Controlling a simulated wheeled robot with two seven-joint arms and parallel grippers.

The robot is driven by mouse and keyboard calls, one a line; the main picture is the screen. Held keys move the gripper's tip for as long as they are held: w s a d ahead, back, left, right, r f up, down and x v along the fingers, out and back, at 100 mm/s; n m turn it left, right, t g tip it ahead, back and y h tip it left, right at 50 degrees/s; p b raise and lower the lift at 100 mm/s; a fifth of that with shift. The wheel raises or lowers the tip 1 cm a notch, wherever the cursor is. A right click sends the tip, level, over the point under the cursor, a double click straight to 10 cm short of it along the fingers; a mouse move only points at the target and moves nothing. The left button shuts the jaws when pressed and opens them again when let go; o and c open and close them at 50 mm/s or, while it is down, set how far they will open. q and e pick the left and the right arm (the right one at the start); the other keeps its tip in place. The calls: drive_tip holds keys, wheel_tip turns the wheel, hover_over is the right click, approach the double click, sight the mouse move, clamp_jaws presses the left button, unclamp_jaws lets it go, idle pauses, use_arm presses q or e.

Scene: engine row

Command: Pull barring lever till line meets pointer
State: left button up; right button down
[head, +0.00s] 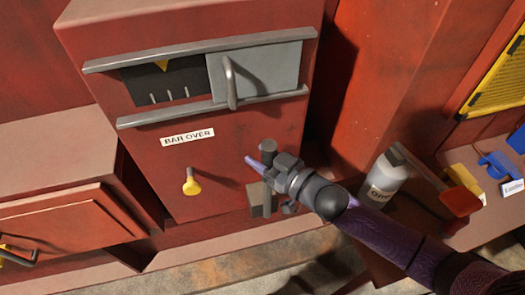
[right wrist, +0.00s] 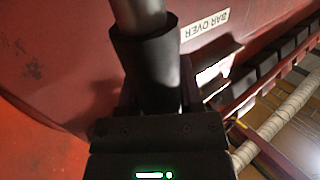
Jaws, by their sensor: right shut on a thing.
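The barring lever (head: 268,146) has a dark round grip and stands low at the right side of the red housing. My right gripper (head: 266,172) is shut on it. In the right wrist view the lever's black sleeve (right wrist: 148,65) and grey shaft sit between the fingers. The yellow pointer (head: 162,64) hangs at the top of a dark window (head: 140,88). White lines (head: 169,96) show below it, apart from its tip; the middle one is slightly right of the tip. A grey sliding cover (head: 275,70) hides the window's right part. My left gripper is not in view.
A "BAR OVER" label (head: 187,137) and a yellow knob (head: 191,187) are on the housing front. A white bottle (head: 386,182) and a red-ended tool (head: 461,201) are right of my right gripper. Blue and yellow items lie on the far-right ledge.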

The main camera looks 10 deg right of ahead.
drive_tip(key=shift+w+r, duration=0.1)
drive_tip(key=c, duration=0.6)
unclamp_jaws()
drive_tip(key=o, duration=0.3)
drive_tip(key=shift+w, duration=0.2)
drive_tip(key=shift+o, duration=0.2)
drive_tip(key=shift+s, duration=0.1)
drive_tip(key=p+v, duration=0.1)
drive_tip(key=v, duration=0.9)
